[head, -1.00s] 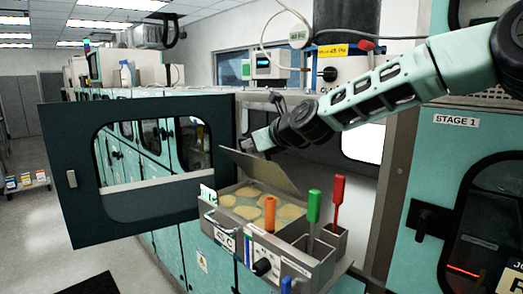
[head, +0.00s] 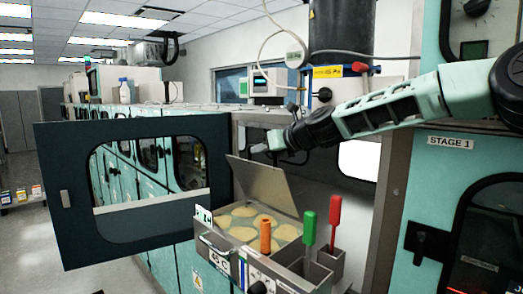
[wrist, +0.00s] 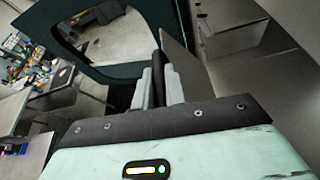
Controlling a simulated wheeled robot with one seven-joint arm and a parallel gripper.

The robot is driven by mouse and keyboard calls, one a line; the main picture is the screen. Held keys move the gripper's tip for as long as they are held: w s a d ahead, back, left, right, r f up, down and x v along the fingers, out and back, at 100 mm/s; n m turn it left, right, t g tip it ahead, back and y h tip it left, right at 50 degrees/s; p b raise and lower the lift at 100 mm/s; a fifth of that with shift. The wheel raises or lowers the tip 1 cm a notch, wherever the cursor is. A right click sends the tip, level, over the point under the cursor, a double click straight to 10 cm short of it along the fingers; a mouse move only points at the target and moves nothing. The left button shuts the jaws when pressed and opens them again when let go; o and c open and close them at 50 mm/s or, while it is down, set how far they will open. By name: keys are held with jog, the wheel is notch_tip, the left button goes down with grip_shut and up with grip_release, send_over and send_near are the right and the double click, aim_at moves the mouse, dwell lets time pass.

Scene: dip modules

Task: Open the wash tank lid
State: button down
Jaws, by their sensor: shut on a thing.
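The wash tank (head: 285,232) is an open-topped metal box in front of the stage opening, with several round yellowish pieces in its liquid. Its flat grey-brown lid (head: 262,188) stands raised and steeply tilted at the back edge of the tank. The lid panel (wrist: 179,62) rises just right of the fingers.
A dark green door with a window (head: 60,140) stands open to the left of the tank. Orange, green (head: 309,228) and red (head: 335,215) handled tools stand upright at the tank's front and right. A STAGE 1 cabinet (head: 440,170) is at the right.

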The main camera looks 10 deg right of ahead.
jog(key=c, duration=1.5)
grip_release()
jog(key=shift+d+f, duration=0.15)
jog(key=shift+o, duration=0.2)
notch_tip(320, 180, up, 2)
jog(key=b, duration=0.4)
send_over(283, 173)
jog(key=w, duration=0.2)
jog(key=shift+a, duration=0.3)
jog(key=shift+s+d+r, duration=0.35)
jog(key=shift+s+r, duration=0.1)
jog(key=shift+s, duration=0.1)
